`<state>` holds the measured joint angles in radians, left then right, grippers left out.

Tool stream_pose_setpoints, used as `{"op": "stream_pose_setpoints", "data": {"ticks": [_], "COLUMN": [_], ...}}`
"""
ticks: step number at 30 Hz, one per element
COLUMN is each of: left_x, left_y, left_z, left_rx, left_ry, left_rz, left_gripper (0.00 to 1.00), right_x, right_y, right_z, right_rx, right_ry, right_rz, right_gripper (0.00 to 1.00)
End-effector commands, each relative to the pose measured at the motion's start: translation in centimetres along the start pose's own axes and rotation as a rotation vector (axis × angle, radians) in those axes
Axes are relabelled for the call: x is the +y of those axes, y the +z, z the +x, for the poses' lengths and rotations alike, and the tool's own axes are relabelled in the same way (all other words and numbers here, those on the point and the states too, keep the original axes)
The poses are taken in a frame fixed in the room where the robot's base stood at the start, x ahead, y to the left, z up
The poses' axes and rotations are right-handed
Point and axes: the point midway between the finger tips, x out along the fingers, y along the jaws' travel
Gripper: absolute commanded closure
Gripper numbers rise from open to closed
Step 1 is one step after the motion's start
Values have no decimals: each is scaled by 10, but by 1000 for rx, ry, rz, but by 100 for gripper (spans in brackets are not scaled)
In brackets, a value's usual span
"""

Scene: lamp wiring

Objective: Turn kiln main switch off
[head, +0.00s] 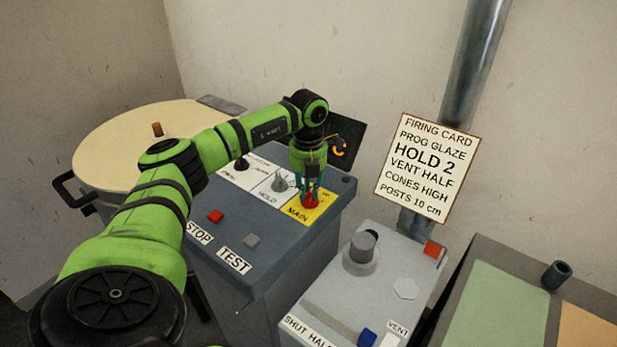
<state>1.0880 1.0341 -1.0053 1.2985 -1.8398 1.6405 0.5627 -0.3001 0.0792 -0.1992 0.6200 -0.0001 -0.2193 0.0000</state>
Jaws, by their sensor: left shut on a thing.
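The kiln main switch (311,203) is a red knob on a yellow plate marked MAIN (299,213), at the right of the blue-grey control box top. My left gripper (311,190) points down over it and is shut on the red knob. The fingers hide part of the knob, so I cannot tell which way it is turned. My right gripper is not in view.
Left of the main switch are the HOLD knob (280,182), a red STOP button (215,216) and a grey TEST button (252,241). A round kiln lid (125,130) stands behind. A grey vent box (340,285), a firing card (426,168) and a metal pipe (470,75) are right.

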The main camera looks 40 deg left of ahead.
Motion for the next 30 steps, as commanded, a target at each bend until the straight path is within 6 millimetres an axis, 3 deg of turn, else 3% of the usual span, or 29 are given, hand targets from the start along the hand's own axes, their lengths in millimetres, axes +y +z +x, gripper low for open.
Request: {"op": "stream_pose_setpoints", "data": {"ticks": [15,30], "left_x": [-1,-1], "left_y": [-1,-1], "left_z": [-1,-1], "left_rx": [-3,-4], "left_ry": [-2,-2], "left_rz": [-409,-536], "left_gripper": [100,100], "right_x": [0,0], "right_y": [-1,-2], "right_z": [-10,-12], "right_rx": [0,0], "right_ry": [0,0], "right_rz": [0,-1], "right_gripper": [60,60]}}
